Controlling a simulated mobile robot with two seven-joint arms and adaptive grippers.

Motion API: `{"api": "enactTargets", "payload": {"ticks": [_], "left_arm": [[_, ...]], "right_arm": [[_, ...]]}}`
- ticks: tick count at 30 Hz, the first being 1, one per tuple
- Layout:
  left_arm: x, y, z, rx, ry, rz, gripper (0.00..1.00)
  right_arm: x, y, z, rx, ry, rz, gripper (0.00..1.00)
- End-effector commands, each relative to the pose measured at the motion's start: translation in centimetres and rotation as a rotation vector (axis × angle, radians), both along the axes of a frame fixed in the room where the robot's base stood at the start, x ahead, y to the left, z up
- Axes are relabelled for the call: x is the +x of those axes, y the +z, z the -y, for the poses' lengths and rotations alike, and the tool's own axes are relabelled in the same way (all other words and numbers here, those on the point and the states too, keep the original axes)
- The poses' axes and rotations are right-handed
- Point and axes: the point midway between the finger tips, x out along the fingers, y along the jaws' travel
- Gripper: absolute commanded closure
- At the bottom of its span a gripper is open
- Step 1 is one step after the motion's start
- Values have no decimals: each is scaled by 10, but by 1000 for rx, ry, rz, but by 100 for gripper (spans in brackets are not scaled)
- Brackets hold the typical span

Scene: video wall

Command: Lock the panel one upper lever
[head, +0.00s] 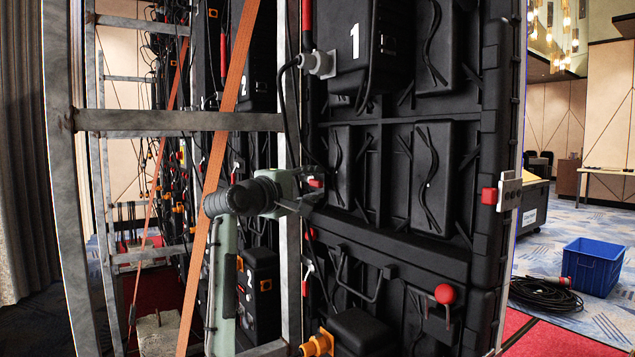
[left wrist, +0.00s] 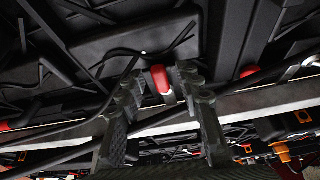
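Panel one is the black panel (head: 395,215) whose box carries a white "1". Red-tipped levers line its left edge beside the metal frame: one at the top (head: 307,15), one at mid height (head: 316,183) and one lower down (head: 309,234). My left gripper (head: 308,195) reaches through the frame to the mid-height lever. In the left wrist view a red lever tip (left wrist: 160,79) shows between the spread fingertips of the left gripper (left wrist: 161,84), with gaps at both sides. Whether the lever lies fully between the fingers or just beyond them is unclear. My right gripper is not in view.
Grey metal uprights and a crossbar (head: 180,121) surround my left arm. An orange strap (head: 215,165) runs diagonally close to it. A red knob (head: 445,293) and a red block (head: 489,196) are on the panel's right. A blue crate (head: 592,268) and coiled cable (head: 545,294) lie on the floor.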

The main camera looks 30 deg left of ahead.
Motion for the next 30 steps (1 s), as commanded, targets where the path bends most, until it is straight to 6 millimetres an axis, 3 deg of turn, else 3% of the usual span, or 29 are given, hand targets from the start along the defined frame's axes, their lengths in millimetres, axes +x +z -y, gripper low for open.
{"api": "enactTargets", "payload": {"ticks": [5, 13, 21, 30], "left_arm": [[14, 0, 0, -1, 0, -1, 65], [15, -1, 0, 1, 0, -1, 65], [15, -1, 0, 1, 0, -1, 98], [15, -2, 0, 8, 0, 1, 100]], "right_arm": [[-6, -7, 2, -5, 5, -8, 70], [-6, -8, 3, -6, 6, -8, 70], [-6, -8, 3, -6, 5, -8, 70], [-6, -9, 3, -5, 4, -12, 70]]}}
